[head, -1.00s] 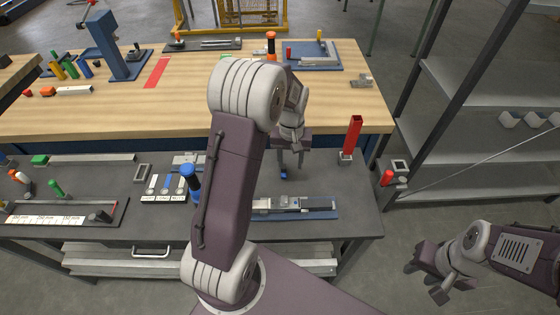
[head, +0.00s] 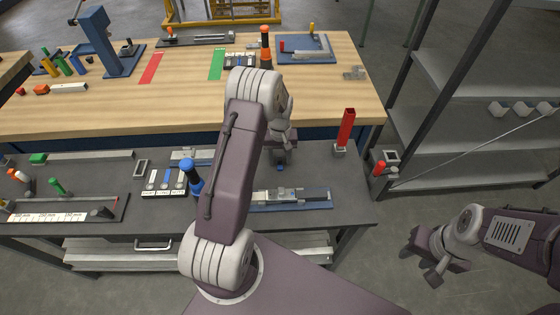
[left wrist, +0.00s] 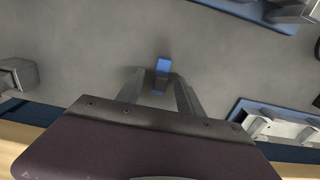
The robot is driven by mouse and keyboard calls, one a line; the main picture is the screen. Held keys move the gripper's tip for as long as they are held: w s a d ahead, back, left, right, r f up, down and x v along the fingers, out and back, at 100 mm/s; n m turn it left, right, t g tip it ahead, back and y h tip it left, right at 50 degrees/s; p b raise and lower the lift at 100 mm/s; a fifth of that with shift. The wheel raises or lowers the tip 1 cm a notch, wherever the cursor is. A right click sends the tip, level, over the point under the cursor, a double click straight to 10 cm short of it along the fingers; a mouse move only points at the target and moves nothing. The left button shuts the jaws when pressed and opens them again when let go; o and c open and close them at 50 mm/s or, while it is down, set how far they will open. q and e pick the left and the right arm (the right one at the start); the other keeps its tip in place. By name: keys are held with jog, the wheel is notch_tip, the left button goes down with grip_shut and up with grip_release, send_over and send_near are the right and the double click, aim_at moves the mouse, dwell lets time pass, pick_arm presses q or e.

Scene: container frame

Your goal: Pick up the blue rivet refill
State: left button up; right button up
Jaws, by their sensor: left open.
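The blue rivet refill (head: 281,168) is a small blue block on the dark grey bench top, just below my left gripper in the head view. My left gripper (head: 283,158) points down over it, partly hidden by its own wrist. In the left wrist view the refill (left wrist: 163,66) has a bright blue top and a darker side. It shows between and slightly beyond the two spread fingers of my left gripper (left wrist: 160,86), with space on both sides. My right gripper (head: 424,261) is apart from the bench at the lower right, its fingers spread and empty.
A blue-based fixture (head: 291,199) lies close in front of the refill. A red upright holder (head: 346,130) stands to its right. A blue-handled tool (head: 190,176) and a labelled tray (head: 165,182) are to the left. The wooden table (head: 200,105) is behind.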

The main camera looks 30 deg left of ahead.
pick_arm(q)
jog(key=shift+f, duration=0.3)
grip_shut()
jog(key=shift+r, duration=0.1)
